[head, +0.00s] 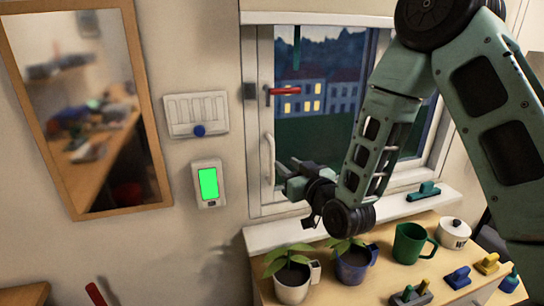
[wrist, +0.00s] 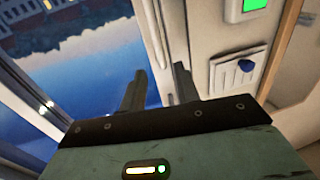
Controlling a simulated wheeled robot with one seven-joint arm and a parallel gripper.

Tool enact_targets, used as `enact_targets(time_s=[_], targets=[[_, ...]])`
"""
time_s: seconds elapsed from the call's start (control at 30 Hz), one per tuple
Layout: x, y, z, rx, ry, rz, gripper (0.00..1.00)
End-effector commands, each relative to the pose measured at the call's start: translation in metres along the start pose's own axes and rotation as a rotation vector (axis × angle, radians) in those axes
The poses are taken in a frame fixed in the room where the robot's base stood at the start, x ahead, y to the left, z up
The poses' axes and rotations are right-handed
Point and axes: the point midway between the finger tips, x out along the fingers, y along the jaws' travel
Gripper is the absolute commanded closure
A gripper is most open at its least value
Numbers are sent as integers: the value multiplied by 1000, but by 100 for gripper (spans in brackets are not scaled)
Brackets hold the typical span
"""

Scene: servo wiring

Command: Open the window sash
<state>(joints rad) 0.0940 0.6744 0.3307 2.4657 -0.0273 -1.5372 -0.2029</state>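The window sash (head: 265,122) has a white frame around dark glass, with a night view of houses behind. A red lever (head: 284,91) lies horizontal on its left side. A white vertical pull handle (head: 269,160) is below the lever. My gripper (head: 281,171) is just right of the pull handle, pointing left. In the wrist view my gripper (wrist: 158,80) has its two dark fingers apart, with white frame (wrist: 181,45) beyond them. Nothing is clearly held between them. My arm hides part of the glass and the right of the window.
Below the window, a wooden surface (head: 330,278) carries two potted plants (head: 291,280), a green mug (head: 409,243) and a white lidded pot (head: 454,233). Left of the window are a panel with a blue knob (head: 199,130), a green-screen device (head: 208,184) and a mirror (head: 85,100).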

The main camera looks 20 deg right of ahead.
Motion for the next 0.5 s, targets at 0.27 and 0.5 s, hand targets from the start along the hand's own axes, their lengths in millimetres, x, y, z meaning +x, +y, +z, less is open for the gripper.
enact_targets(time_s=[0.27, 0.5], targets=[[54, 0, -4, 1, 1, 0, 68], [85, -1, -2, 1, 0, -1, 68]])
